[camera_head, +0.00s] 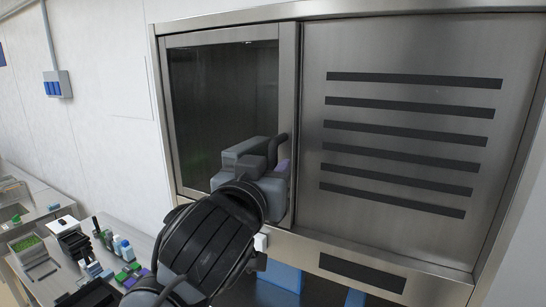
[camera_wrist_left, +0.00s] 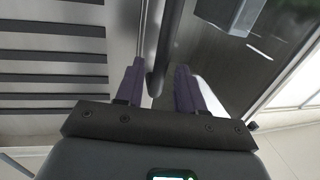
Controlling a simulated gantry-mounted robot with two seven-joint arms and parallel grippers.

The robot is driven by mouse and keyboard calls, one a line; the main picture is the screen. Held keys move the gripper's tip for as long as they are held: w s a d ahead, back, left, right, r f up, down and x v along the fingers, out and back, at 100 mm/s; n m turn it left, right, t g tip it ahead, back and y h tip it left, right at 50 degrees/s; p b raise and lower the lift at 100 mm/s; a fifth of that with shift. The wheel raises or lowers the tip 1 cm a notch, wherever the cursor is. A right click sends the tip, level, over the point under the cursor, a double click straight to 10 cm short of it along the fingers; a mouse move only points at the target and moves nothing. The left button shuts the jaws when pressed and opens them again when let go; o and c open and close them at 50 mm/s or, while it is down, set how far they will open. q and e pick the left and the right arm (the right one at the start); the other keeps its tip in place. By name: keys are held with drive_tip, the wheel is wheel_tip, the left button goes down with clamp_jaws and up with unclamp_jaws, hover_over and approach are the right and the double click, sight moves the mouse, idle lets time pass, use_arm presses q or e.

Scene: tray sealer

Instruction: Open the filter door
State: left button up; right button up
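A steel-framed door with a dark glass pane (camera_head: 222,100) fills the left side of the steel cabinet front; its pane also shows on the right in the left wrist view (camera_wrist_left: 225,60). A dark bar handle (camera_head: 279,148) stands near this door's right edge. In the left wrist view the handle (camera_wrist_left: 166,45) runs down between my fingers. My left gripper (camera_wrist_left: 158,88) is open, with a finger on each side of the handle and gaps visible. In the head view my left gripper (camera_head: 277,175) partly hides the handle. The door looks closed. My right gripper is not in view.
A steel panel with several black slots (camera_head: 400,130) adjoins the door on the right. A lower bench (camera_head: 70,285) at the left holds bottles, green items and boxes. Blue parts (camera_head: 283,275) show below the cabinet. A switch box (camera_head: 57,84) is on the white wall.

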use_arm(q)
drive_tip(key=shift+x, duration=1.15)
clamp_jaws()
